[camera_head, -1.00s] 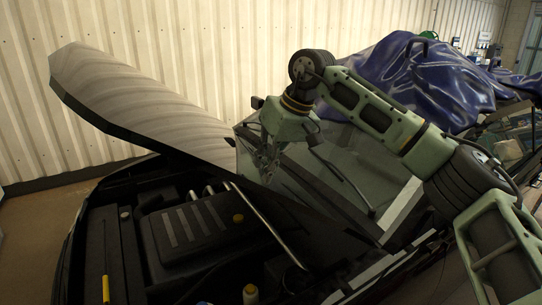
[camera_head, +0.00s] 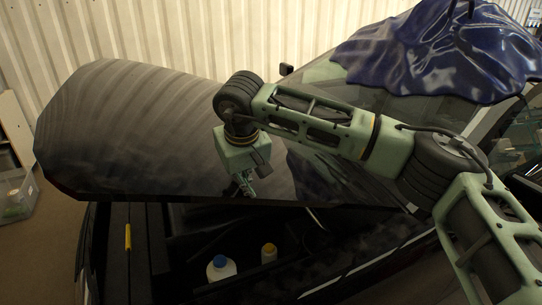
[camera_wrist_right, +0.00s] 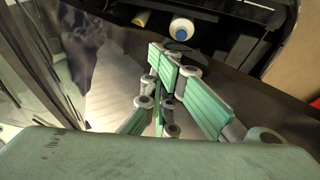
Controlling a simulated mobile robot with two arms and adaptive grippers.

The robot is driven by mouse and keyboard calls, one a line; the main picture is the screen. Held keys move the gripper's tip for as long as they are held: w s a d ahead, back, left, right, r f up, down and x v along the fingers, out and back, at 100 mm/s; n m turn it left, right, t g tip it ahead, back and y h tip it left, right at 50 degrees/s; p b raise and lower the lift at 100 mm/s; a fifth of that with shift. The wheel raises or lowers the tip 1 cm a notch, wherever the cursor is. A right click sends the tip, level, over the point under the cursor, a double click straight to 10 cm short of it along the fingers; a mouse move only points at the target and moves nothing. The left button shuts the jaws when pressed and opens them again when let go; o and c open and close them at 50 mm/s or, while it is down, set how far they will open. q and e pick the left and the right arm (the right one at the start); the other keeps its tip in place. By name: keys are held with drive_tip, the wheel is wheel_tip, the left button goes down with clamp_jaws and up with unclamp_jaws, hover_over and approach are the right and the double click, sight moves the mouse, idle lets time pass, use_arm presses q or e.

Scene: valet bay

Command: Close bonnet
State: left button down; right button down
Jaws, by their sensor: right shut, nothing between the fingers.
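The dark grey bonnet (camera_head: 140,130) is raised at a slant over the dark engine bay (camera_head: 185,225), with a clear gap below its near edge. It also shows in the right wrist view (camera_wrist_right: 112,78) as a grey surface behind the fingers. My right gripper (camera_head: 246,188) points down in front of the bonnet, close to its near edge. Its fingers are shut and empty in the right wrist view (camera_wrist_right: 163,62). I cannot tell whether they touch the bonnet. My left gripper is not in view.
A white bottle with a blue cap (camera_head: 221,268) and a yellow-capped one (camera_head: 268,254) stand in the engine bay. A blue cover (camera_head: 440,55) lies over the car's roof. A clear box (camera_head: 14,198) stands at far left by the corrugated wall (camera_head: 130,30).

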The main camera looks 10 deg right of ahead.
drive_tip(key=a+f+h+b, duration=0.1)
drive_tip(key=a+f+b, duration=0.2)
drive_tip(key=f, duration=1)
drive_tip(key=s+a+f+t+h+b, duration=0.1)
drive_tip(key=a+f+h+b, duration=0.1)
drive_tip(key=f+b, duration=0.7)
wheel_tip(320, 180, down, 4)
drive_tip(key=shift+s+a+f+n, duration=0.15)
drive_tip(key=shift+a+n, duration=0.15)
drive_tip(key=shift+a, duration=0.3)
